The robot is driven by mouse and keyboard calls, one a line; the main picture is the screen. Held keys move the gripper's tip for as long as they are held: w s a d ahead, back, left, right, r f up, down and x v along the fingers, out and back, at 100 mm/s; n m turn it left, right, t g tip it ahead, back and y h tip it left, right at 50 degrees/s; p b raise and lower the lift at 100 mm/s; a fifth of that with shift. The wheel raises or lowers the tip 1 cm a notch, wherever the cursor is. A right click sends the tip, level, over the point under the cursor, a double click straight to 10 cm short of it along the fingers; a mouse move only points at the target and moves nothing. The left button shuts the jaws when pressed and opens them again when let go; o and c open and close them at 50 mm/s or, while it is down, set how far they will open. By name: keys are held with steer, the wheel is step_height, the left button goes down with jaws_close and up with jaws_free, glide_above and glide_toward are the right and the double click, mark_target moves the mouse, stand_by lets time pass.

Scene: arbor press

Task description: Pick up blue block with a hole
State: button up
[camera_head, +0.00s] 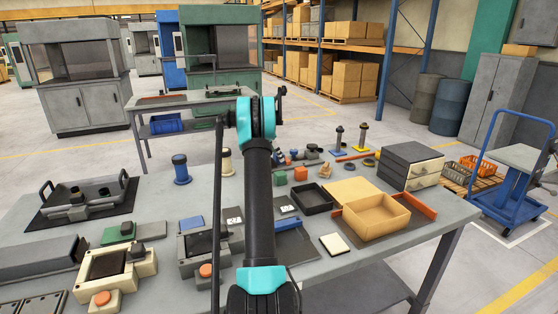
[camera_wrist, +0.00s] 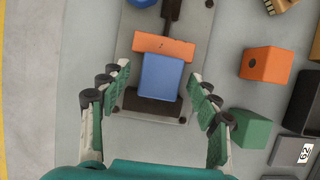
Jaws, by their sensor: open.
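A blue block (camera_wrist: 161,77) lies in the wrist view between and beyond the tips of my gripper (camera_wrist: 158,84). It overlaps an orange piece (camera_wrist: 164,46) with a small dark mark, above a grey plate (camera_wrist: 140,121). My gripper is open, with one finger on each side of the blue block and gaps on both sides. No hole shows on the blue block's visible face. How high the fingertips are above it cannot be told. In the head view my arm hides much of this area, and I cannot make out the gripper or the blue block.
An orange block with a hole (camera_wrist: 266,65) and a green block (camera_wrist: 251,128) stand right of the right finger. A black tray (camera_head: 313,199) and a cardboard box (camera_head: 376,216) are on the workbench (camera_head: 150,208). A dark bar (camera_wrist: 171,12) rises behind the orange piece.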

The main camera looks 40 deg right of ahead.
steer(key=shift+x, duration=1.05)
jaws_close()
